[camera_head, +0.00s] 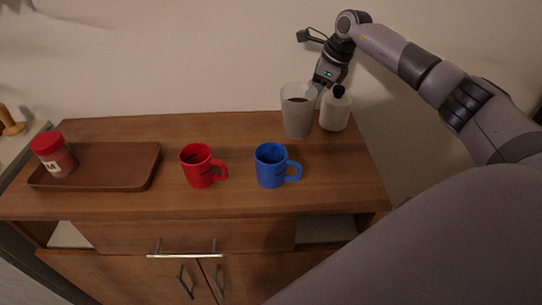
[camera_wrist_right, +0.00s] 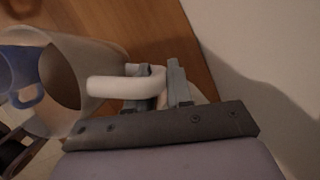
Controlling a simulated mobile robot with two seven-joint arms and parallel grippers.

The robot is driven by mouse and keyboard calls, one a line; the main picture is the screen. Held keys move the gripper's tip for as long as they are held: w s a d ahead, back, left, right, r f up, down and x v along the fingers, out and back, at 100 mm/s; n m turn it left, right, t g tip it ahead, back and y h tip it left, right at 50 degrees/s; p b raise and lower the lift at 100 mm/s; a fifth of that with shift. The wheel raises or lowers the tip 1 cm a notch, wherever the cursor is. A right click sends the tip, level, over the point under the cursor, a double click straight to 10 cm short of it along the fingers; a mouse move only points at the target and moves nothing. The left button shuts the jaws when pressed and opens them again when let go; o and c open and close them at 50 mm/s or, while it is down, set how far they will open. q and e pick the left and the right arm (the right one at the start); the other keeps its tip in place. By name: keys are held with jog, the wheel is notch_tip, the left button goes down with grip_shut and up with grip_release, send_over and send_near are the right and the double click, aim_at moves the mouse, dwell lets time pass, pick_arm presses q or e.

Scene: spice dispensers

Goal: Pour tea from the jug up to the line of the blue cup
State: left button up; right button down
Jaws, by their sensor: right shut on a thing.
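The translucent jug (camera_head: 297,112) with dark tea inside is at the back right of the wooden cabinet top. My right gripper (camera_head: 320,84) is at the jug's right side. In the right wrist view, the right gripper (camera_wrist_right: 162,80) is shut on the jug's white handle (camera_wrist_right: 112,88). The jug looks upright; whether its base touches the wood is unclear. The blue cup (camera_head: 268,168) stands upright in front of the jug, slightly left, handle to the right. Part of the blue cup (camera_wrist_right: 24,62) shows at the wrist view's left edge. The cup's line is too small to make out.
A white bottle with a black top (camera_head: 334,110) stands close to the jug's right. A red mug (camera_head: 199,168) stands left of the blue cup. A brown tray (camera_head: 120,165) holds a red-lidded jar (camera_head: 56,158). A wall is behind. The back middle is clear.

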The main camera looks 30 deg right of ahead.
aim_at(305, 88)
jog(key=shift+s+a+t+h+b, duration=0.25)
jog(key=shift+a+h+b, duration=0.3)
jog(key=shift+b, duration=0.5)
jog(key=h+b, duration=0.1)
jog(key=a+r+t+b, duration=0.1)
jog(key=shift+s+a+r+n+h+b, duration=0.1)
jog(key=shift+s+r+n+h+b, duration=0.05)
jog(key=shift+s+n+h+b, duration=0.2)
jog(key=shift+s+a+r+t, duration=0.1)
jog(key=shift+a+r+t, duration=0.05)
jog(key=shift+r+t, duration=0.1)
jog(key=shift+s+a+r+h, duration=0.1)
jog(key=shift+r+h, duration=0.1)
jog(key=shift+h, duration=0.1)
jog(key=shift+a+b, duration=0.1)
jog(key=shift+b, duration=0.25)
jog(key=shift+s+a+r, duration=0.1)
jog(key=shift+r, duration=0.05)
jog(key=shift+s+a+r+t+h+b, duration=0.2)
jog(key=shift+a+r+t+h+b, duration=0.2)
jog(key=shift+h+b, duration=0.1)
jog(key=shift+s+a+r+n+h, duration=0.25)
jog(key=shift+a+r+h, duration=0.15)
jog(key=shift+a+r, duration=0.05)
jog(key=shift+a+r+b, duration=0.1)
jog(key=shift+r+b, duration=0.1)
jog(key=shift+b, duration=0.1)
